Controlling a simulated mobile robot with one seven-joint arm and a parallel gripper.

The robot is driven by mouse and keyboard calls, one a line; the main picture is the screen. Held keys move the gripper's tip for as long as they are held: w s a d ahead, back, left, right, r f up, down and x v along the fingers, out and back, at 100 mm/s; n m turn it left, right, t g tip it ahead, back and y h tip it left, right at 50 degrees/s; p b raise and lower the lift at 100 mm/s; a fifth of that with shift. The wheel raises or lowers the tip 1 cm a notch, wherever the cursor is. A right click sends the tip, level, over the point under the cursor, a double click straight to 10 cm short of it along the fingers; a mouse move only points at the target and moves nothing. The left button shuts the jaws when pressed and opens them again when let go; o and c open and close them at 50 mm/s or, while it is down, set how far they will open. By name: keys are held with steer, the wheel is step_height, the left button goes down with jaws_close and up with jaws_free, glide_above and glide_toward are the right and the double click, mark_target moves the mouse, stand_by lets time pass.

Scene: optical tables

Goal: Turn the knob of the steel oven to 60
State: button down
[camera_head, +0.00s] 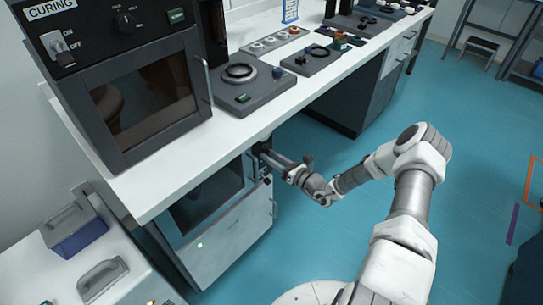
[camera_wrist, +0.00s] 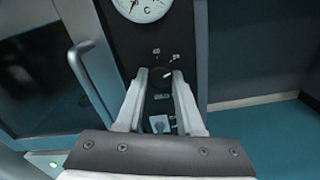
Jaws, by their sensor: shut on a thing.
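The steel oven (camera_head: 232,232) sits under the white bench, with a dark glass door window and a lit green lamp. My gripper (camera_head: 266,156) reaches the control panel at its upper right edge. In the wrist view my gripper (camera_wrist: 159,76) has its two pale fingers on either side of the dark knob (camera_wrist: 160,82), shut on it. The fingers partly hide the knob, and I cannot read its pointer. Small white scale marks (camera_wrist: 156,51) show above it, too blurred to read surely. A round white gauge (camera_wrist: 143,5) marked C sits above on the panel.
The oven's door handle (camera_wrist: 92,80) stands just left of my gripper. The bench edge (camera_head: 215,168) overhangs the oven. A curing oven (camera_head: 125,70) and a hotplate (camera_head: 245,88) stand on the bench. The blue floor (camera_head: 310,220) beside my arm is clear.

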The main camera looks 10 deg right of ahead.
steer(key=m+p, duration=0.1)
steer(key=m, duration=0.8)
steer(key=shift+s, duration=0.1)
steer(key=shift+m, duration=0.4)
steer(key=c, duration=0.5)
jaws_free()
steer(key=p+v, duration=0.1)
steer(key=v, duration=1.6)
steer(key=shift+s+r+p, duration=0.1)
steer(key=shift+s+p, duration=0.05)
steer(key=shift+p, duration=0.2)
steer(key=shift+r, duration=0.1)
